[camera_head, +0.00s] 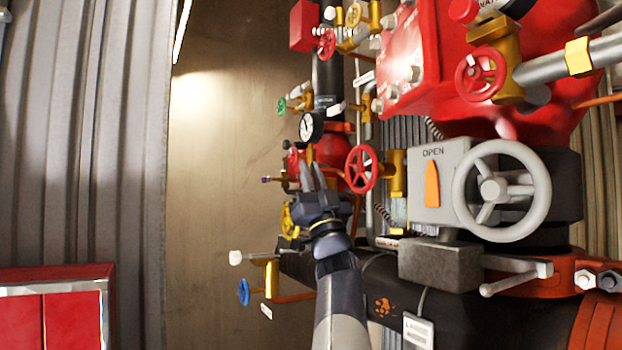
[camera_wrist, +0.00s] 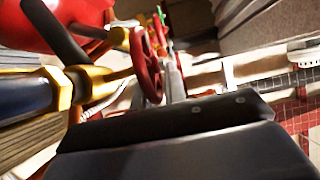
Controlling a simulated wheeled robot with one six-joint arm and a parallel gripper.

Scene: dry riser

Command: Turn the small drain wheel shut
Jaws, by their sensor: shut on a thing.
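My gripper (camera_head: 311,176) is in the middle of the head view, its dark fingers pointing up and away. It is shut on the small drain wheel, which its fingers and body mostly hide. A small red part (camera_head: 293,160) shows just left of the fingertips; I cannot tell if it belongs to that wheel. In the wrist view a dark edge of my gripper (camera_wrist: 165,120) fills the lower part. A red spoked handwheel (camera_wrist: 149,65) on a brass body shows just beyond that edge.
A larger red handwheel (camera_head: 361,169) is close on the right, beside the grey wheel (camera_head: 502,188) marked OPEN. A gauge (camera_head: 311,127) is above the gripper. A yellow wheel (camera_head: 288,218) and a blue wheel (camera_head: 243,291) are lower left. Free room lies left, before the wall.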

